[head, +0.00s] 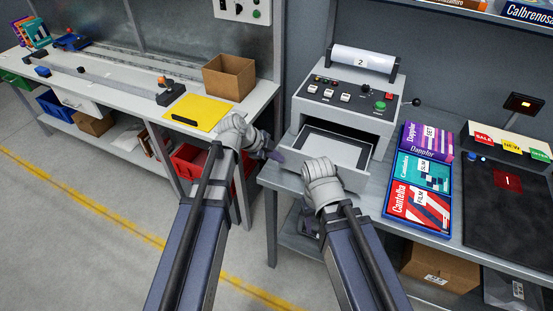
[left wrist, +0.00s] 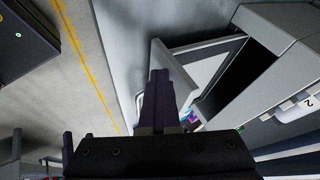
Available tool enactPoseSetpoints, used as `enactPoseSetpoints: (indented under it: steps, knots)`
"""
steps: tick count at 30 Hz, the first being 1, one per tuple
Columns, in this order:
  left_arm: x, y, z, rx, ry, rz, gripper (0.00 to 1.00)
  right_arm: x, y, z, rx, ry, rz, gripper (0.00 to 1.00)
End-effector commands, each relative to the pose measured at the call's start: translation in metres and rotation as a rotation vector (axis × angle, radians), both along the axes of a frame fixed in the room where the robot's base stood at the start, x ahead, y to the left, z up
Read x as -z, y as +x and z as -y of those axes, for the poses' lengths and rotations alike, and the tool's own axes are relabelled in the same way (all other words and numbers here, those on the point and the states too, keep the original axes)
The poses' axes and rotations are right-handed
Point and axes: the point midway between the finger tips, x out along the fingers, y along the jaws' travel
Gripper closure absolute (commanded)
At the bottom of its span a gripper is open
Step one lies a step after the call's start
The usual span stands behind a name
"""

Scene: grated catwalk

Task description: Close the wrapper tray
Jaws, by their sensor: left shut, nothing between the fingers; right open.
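The wrapper machine (head: 345,108) is a light grey box with a roll on top. Its wrapper tray (head: 345,163) is pulled out at the front, and its dark inside shows. In the left wrist view the tray's front panel (left wrist: 174,66) stands out from the machine body (left wrist: 265,75). My left gripper (head: 276,154) is at the tray's left front corner, shut and empty. Its dark fingers (left wrist: 160,85) overlap the panel in the left wrist view; contact cannot be told. My right gripper (head: 318,165) is open in front of the tray's front, its fingers mostly hidden by the wrist.
A dark mat (head: 505,205) is further right. A second bench at left holds a yellow pad (head: 198,112) and a cardboard box (head: 229,78). A red bin (head: 190,163) sits under that bench.

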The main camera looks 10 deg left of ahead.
Motion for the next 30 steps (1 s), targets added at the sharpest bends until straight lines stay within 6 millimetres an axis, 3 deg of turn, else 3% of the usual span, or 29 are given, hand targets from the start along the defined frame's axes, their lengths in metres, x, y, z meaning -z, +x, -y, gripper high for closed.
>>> enactPoseSetpoints:
  steps: [8,21,30]
  knots:
    - [0.0,0.049,0.015,0.001,-0.001,0.001,1.0,0.0,0.0,0.0,0.0,0.0,0.0,0.5]
    - [0.0,0.154,0.049,0.001,-0.001,0.001,1.0,0.0,0.0,0.0,0.0,0.0,0.0,0.5]
    - [0.0,0.171,0.055,-0.002,-0.001,0.003,1.0,0.0,0.0,0.0,0.0,0.0,0.0,0.5]
